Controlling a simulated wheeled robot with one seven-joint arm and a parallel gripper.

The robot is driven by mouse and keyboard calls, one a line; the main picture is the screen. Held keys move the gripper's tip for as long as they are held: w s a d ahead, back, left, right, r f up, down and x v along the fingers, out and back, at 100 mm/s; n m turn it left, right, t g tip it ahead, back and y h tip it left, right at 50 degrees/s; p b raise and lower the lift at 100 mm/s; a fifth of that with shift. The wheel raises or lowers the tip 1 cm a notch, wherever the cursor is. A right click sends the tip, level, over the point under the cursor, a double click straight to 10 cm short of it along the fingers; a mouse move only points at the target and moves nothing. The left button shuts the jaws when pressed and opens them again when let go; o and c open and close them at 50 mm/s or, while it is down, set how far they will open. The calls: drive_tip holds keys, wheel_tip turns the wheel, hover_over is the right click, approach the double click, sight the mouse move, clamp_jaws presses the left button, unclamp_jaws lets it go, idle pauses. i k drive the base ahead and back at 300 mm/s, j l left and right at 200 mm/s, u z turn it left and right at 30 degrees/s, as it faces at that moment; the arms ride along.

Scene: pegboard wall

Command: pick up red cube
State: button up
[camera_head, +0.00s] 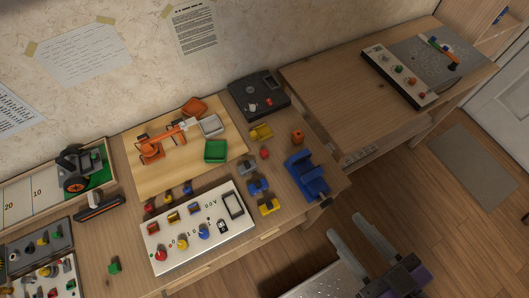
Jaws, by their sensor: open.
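A small red cube (264,153) lies on the wooden table, between a grey block (247,167) and an orange block (298,136). My gripper (347,226) is at the lower right, over the floor beyond the table's edge. Its two grey fingers are apart with nothing between them. It is well away from the red cube and does not touch the table things.
A large blue piece (307,176) stands right of the cube, near the table edge. Yellow blocks (260,132) and a small blue block (258,187) lie close by. A white control panel (199,228) and a black device (258,95) flank the area.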

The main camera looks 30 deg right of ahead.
sight(263, 153)
drive_tip(key=i+l+u, duration=0.2)
drive_tip(key=l+u, duration=0.15)
drive_tip(key=l, duration=1.05)
drive_tip(key=l+u, duration=0.3)
drive_tip(key=l, duration=1.05)
drive_tip(key=i+j, duration=0.1)
drive_tip(key=j, duration=0.25)
